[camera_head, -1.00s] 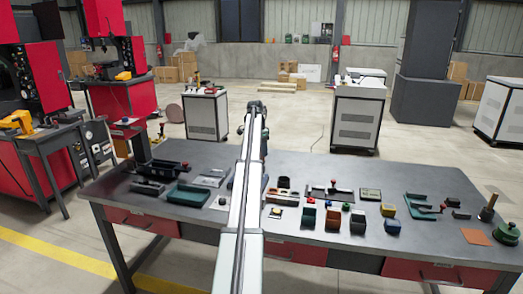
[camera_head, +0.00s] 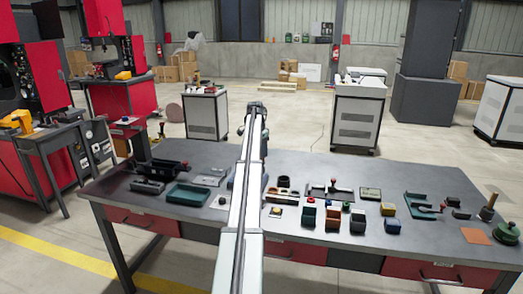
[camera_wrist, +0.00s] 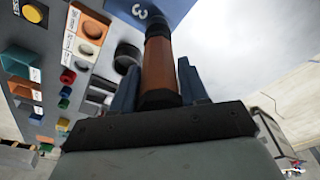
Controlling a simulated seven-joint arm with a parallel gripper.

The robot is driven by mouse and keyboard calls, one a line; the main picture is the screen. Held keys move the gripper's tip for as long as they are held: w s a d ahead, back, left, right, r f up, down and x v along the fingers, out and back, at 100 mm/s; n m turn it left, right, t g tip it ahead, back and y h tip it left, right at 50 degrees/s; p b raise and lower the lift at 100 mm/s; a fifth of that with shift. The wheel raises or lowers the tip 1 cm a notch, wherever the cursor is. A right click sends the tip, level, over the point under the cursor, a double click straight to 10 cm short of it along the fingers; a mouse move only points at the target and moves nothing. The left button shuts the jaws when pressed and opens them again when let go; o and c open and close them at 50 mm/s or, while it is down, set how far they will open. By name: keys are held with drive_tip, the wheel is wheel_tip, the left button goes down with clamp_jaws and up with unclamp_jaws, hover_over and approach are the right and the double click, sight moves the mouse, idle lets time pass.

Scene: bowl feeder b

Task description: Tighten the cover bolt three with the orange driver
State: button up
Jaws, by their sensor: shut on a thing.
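My gripper (camera_wrist: 159,76) is shut on the orange driver (camera_wrist: 160,62), its two fingers on either side of the handle in the wrist view. The driver has an orange grip with a dark collar at the near end. Its far end reaches to a blue plate (camera_wrist: 176,10) marked with a 3 at the top of the wrist view. The driver's tip and cover bolt three are not visible, so I cannot tell whether they touch. In the head view my arm hides the gripper and the driver.
The grey workbench (camera_head: 310,255) carries several small bins, a green tray (camera_head: 188,195) at left and an orange pad (camera_head: 475,236) at right. In the wrist view, a panel with coloured pieces and round rings (camera_wrist: 90,27) lies left of the driver.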

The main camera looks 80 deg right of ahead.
drive_tip(key=shift+a+f, duration=0.1)
drive_tip(key=shift+f, duration=1.15)
idle(2.8)
drive_tip(key=shift+r, duration=0.15)
drive_tip(key=shift+r, duration=2.7)
